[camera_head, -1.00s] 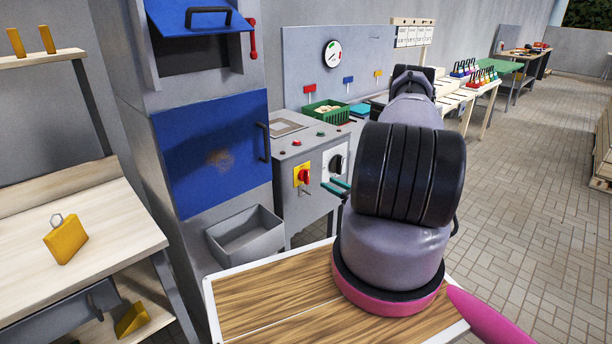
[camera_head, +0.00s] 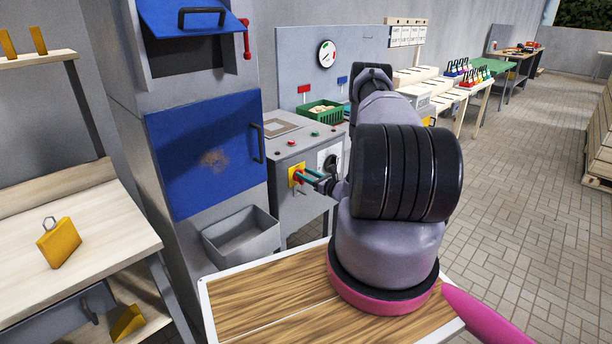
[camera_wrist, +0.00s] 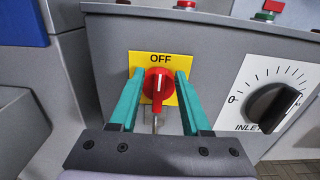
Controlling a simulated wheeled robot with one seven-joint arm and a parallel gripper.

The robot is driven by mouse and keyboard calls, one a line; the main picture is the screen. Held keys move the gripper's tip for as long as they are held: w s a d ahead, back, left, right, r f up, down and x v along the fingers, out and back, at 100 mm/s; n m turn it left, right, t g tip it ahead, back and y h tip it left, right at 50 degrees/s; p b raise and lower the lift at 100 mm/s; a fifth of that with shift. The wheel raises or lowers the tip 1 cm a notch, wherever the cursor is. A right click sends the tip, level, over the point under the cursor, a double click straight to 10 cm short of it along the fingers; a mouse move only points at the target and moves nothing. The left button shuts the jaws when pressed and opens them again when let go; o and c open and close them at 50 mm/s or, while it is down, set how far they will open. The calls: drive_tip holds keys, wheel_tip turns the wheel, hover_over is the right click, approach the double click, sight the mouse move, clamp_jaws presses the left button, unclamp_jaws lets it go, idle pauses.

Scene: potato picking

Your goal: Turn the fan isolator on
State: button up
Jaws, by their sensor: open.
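The fan isolator is a red rotary knob (camera_wrist: 158,84) on a yellow plate (camera_wrist: 149,62) on the front of the grey control cabinet (camera_head: 296,217). The word OFF stands above it, and the knob's white mark points up toward OFF. My gripper (camera_wrist: 156,82) is open, with its two green fingers on either side of the knob. A gap shows between the knob and each finger. In the head view my gripper (camera_head: 302,176) reaches the yellow plate, and its fingers hide most of the knob.
A black inlet dial (camera_wrist: 272,106) on a white scale is right of the knob. Push buttons (camera_wrist: 264,15) sit on the sloped top. A grey bin (camera_head: 242,238) stands left of the cabinet, below a blue door (camera_head: 208,155). A green crate (camera_head: 321,112) is behind.

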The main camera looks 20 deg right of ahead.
clamp_jaws()
drive_tip(key=shift+m, duration=0.4)
drive_tip(key=shift+w+d+f+m, duration=0.15)
drive_tip(key=shift+d+f+m, duration=0.3)
drive_tip(key=shift+m, duration=2.4)
drive_tip(key=shift+w+d+f+m, duration=0.1)
drive_tip(key=shift+d+f+m, duration=0.25)
drive_tip(key=shift+m, duration=2.55)
drive_tip(key=shift+w+d+f+m, duration=0.15)
drive_tip(key=shift+d+f+m, duration=0.3)
drive_tip(key=shift+m, duration=2.4)
drive_tip(key=shift+a, duration=0.1)
unclamp_jaws()
